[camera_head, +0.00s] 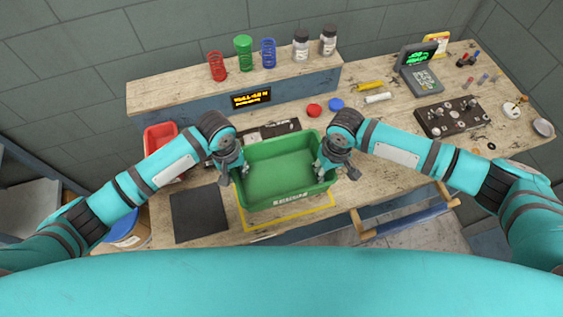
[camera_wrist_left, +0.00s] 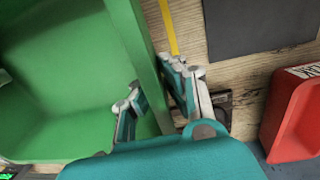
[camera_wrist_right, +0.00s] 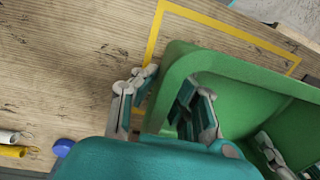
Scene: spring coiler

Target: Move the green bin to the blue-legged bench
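The green bin (camera_head: 275,175) stands on the workbench inside a yellow taped outline and looks empty. My left gripper (camera_head: 228,172) is at the bin's left wall. In the left wrist view its fingers (camera_wrist_left: 155,95) straddle the wall, one inside and one outside, and look apart. My right gripper (camera_head: 333,170) is at the bin's right wall. In the right wrist view its fingers (camera_wrist_right: 163,98) straddle that wall, with a gap between the outer finger and the bin. I cannot make out a blue-legged bench; a blue bar (camera_head: 415,220) shows at the front right of the workbench.
A red bin (camera_head: 160,137) and a dark mat (camera_head: 199,213) lie left of the green bin. Coloured springs (camera_head: 243,53) and jars stand on the back shelf (camera_head: 180,85). A control panel (camera_head: 450,117) and small parts occupy the right side.

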